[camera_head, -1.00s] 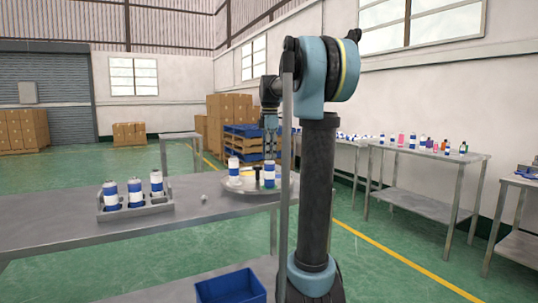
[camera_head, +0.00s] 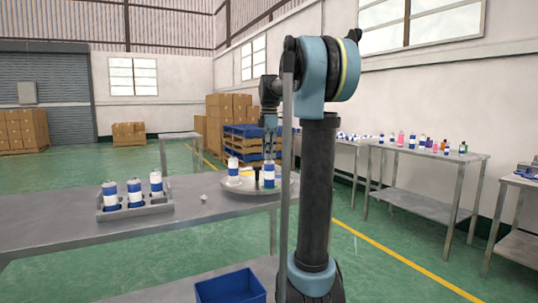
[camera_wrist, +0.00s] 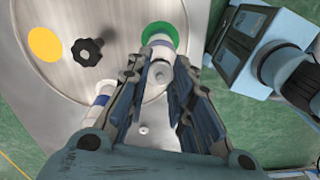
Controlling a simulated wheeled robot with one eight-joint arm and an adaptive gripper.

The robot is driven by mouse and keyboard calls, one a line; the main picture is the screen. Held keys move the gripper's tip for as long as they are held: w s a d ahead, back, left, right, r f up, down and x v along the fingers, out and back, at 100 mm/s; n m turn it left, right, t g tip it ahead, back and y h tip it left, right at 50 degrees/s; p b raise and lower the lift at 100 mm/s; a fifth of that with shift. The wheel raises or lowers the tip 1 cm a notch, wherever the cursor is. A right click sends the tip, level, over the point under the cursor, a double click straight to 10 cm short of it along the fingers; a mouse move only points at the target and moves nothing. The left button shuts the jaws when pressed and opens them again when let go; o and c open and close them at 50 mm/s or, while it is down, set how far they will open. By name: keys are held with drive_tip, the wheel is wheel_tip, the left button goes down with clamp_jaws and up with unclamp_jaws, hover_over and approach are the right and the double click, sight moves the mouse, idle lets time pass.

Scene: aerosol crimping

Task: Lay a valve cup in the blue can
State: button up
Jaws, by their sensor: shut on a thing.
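My gripper (camera_head: 270,135) is above the round plate at the right end of the table. A blue and white can (camera_head: 269,170) stands on the plate below it. In the wrist view the fingers (camera_wrist: 158,92) are closed in on a small pale round piece (camera_wrist: 157,80), which looks like the valve cup. It lies in line with the can on a green disc (camera_wrist: 172,30). Whether it touches the can cannot be told. A second blue and white can (camera_head: 233,170) stands on the plate to the left.
A grey rack (camera_head: 140,209) holds three blue and white cans on the left. A small metallic piece (camera_head: 203,197) lies on the table between rack and plate. A black knob (camera_wrist: 88,51) and a yellow disc (camera_wrist: 44,44) are on the plate. A blue bin (camera_head: 231,287) is below.

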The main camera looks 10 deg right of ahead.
drive_tip(key=o, duration=0.7)
drive_tip(key=o, duration=0.6)
drive_tip(key=shift+r, duration=0.1)
drive_tip(key=shift+r, duration=3.45)
